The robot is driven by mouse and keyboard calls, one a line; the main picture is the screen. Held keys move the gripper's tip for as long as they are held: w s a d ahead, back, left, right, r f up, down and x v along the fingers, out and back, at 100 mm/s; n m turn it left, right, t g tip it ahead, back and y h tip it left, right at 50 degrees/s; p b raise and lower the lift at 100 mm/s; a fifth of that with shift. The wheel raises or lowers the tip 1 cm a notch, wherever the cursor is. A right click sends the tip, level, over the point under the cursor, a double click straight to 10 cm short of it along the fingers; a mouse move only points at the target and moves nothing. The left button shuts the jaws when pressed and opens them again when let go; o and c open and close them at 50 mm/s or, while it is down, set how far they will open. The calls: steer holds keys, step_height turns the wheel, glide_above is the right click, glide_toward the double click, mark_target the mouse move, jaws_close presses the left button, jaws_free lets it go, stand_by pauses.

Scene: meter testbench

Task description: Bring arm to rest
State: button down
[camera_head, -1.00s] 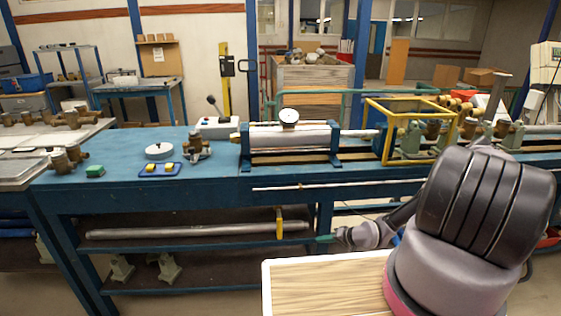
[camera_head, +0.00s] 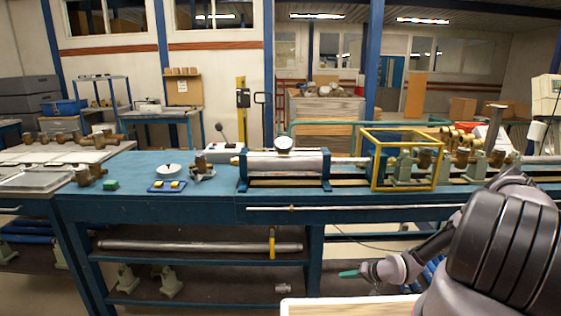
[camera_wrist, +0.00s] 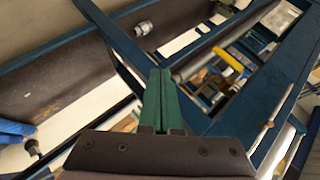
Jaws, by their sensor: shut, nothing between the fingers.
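My gripper (camera_head: 349,274) shows at the lower right of the head view, low in front of the blue bench, with my arm reaching out from the right edge. In the wrist view its two green fingers (camera_wrist: 160,100) are pressed together and hold nothing. The fingers point toward the blue frame of the bench and its lower shelf. In that view they overlap the blue leg, and I cannot tell the gap between them.
The blue bench (camera_head: 210,211) carries a cylinder with a gauge (camera_head: 284,145) and a yellow frame (camera_head: 376,160). A long pipe (camera_head: 190,245) lies on the lower shelf. A wooden surface (camera_head: 345,307) is close in front. A yellow handle (camera_wrist: 228,59) shows in the wrist view.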

steer(key=w+d+r+n+g+h, duration=0.15)
steer(key=d+r, duration=0.35)
steer(key=r, duration=0.5)
steer(key=w+d+r+n+g+h, duration=0.1)
steer(key=w+d+r+h, duration=0.2)
steer(key=d+r, duration=0.45)
step_height(320, 180, up, 22)
steer(key=s+m+h, duration=0.1)
steer(key=s+h, duration=0.2)
steer(key=h, duration=0.1)
steer(key=s+a+r+m, duration=0.1)
steer(key=s+a+r, duration=0.1)
steer(key=s+r, duration=0.5)
steer(key=s+a+r+m, duration=0.1)
steer(key=s+a+r, duration=0.15)
steer(key=r, duration=0.85)
steer(key=s+a+r+t+y, duration=0.1)
steer(key=s+a+r, duration=0.1)
steer(key=s, duration=0.4)
steer(key=s+a+r+m+t, duration=0.1)
steer(key=s+a+r, duration=0.2)
steer(key=s, duration=0.3)
steer(key=s+a+r+t+y, duration=0.1)
steer(key=s+a+r, duration=0.2)
steer(key=s+r, duration=0.2)
steer(key=shift+s+a+y, duration=0.2)
steer(key=shift+s+y, duration=0.15)
steer(key=shift+s, duration=0.25)
steer(key=shift+w+a+r, duration=0.1)
